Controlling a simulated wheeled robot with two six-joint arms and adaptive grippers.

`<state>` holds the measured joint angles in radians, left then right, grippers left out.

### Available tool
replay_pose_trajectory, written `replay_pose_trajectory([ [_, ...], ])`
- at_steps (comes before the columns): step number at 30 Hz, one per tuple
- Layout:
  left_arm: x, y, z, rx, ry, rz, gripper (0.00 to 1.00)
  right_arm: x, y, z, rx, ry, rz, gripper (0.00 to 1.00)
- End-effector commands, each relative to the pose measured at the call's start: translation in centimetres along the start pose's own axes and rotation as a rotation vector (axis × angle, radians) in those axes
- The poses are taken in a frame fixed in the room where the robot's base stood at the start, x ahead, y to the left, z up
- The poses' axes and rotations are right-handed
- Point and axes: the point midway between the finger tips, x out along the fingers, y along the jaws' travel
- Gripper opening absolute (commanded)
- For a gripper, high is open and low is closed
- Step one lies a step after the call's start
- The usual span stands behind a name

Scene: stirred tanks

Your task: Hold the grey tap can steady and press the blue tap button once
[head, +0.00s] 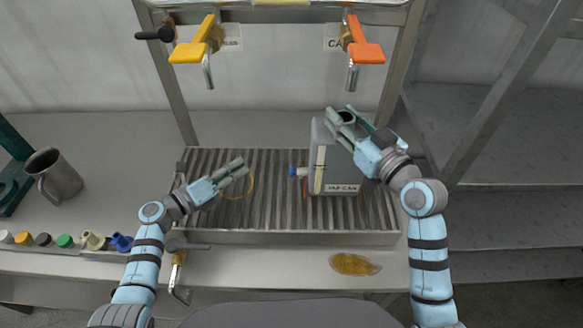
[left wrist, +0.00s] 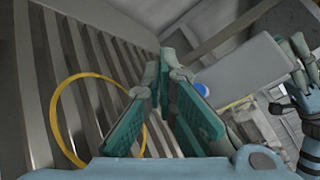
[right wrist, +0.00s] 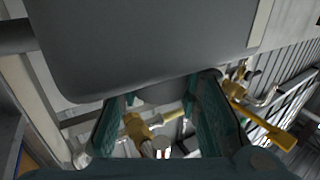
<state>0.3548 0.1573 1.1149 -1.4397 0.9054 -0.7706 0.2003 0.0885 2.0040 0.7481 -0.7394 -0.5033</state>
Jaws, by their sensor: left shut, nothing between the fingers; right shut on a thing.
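The grey tap can (head: 322,135), labelled TAP CAN, stands upright on the slatted grate. Its blue tap button (head: 292,171) sticks out of its left side and also shows in the left wrist view (left wrist: 201,89). My right gripper (head: 343,118) is at the can's top. In the right wrist view its fingers are on either side of a dark neck under the can body (right wrist: 150,40), shut on the can. My left gripper (head: 240,167) is shut and empty, left of the button and apart from it. Its closed fingertips (left wrist: 168,60) point past the button.
A yellow ring (head: 251,188) lies on the grate (head: 275,215) by my left gripper. A yellow tap (head: 195,45) and an orange tap (head: 366,50) hang above. A metal mug (head: 55,175) and several coloured caps are at left. An amber puddle (head: 355,264) is in front.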

Motion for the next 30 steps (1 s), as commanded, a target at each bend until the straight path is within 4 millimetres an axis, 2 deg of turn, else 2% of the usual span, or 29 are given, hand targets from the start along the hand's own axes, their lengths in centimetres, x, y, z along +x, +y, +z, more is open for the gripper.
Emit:
replay_pose_trajectory([
  [13,0.5,-0.4,-0.3,0.01,-0.004,-0.002,0.0,0.0,0.0,0.0,-0.001,-0.001,0.0,0.0],
  [30,5.6,-4.1,-4.0,0.01,-0.003,-0.001,0.0,0.0,0.0,0.0,-0.001,-0.001,0.0,0.0],
])
